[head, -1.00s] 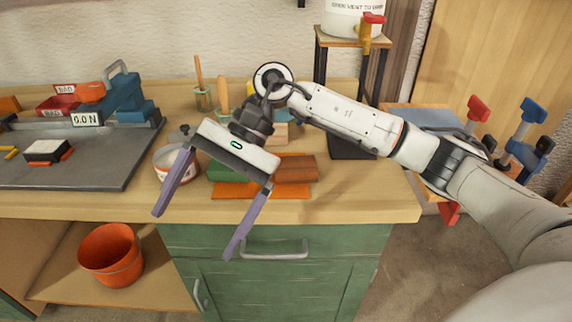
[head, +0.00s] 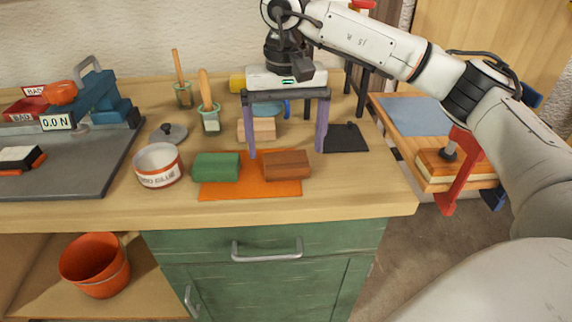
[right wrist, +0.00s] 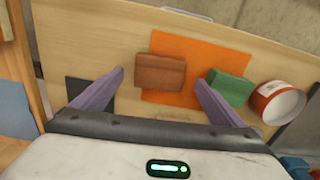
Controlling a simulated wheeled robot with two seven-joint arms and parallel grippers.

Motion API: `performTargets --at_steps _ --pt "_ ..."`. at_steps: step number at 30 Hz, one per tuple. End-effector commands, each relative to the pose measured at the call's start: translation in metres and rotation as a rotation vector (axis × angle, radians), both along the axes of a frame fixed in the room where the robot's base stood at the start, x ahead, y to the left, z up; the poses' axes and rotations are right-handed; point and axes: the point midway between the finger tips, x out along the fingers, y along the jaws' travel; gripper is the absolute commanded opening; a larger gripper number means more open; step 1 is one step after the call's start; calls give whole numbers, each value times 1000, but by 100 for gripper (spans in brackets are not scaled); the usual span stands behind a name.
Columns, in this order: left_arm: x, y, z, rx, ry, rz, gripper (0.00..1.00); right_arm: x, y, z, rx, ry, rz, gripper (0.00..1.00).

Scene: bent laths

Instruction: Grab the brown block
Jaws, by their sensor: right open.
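The brown block (head: 287,165) lies on the right part of an orange mat (head: 250,189) near the front edge of the workbench. My right gripper (head: 286,154) is open and empty, its two purple fingers pointing down, above and a little behind the brown block. In the right wrist view the brown block (right wrist: 160,72) lies ahead of the gap between the fingers (right wrist: 158,80), with no finger seen touching it. My left gripper does not show.
A green block (head: 217,167) lies on the mat's left side, with a glue tub (head: 158,165) further left. A light wooden block (head: 258,129) and a black plate (head: 343,138) are behind. The front right bench top is clear.

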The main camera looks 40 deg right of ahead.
Motion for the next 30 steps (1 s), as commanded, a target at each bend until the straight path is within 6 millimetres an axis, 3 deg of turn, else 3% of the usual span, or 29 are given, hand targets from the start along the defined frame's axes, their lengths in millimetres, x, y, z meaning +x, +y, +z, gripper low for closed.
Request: performTargets --at_steps 6,15,16,24,30 --pt "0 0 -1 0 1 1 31 0 -2 -33 0 4 0 92" --pt "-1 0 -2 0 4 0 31 1 -2 -39 1 0 0 92" --pt "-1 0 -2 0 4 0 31 1 -2 -39 1 0 0 90" --pt "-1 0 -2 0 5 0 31 1 -1 -38 1 0 0 47" --pt "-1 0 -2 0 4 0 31 1 -1 -37 1 0 0 47"
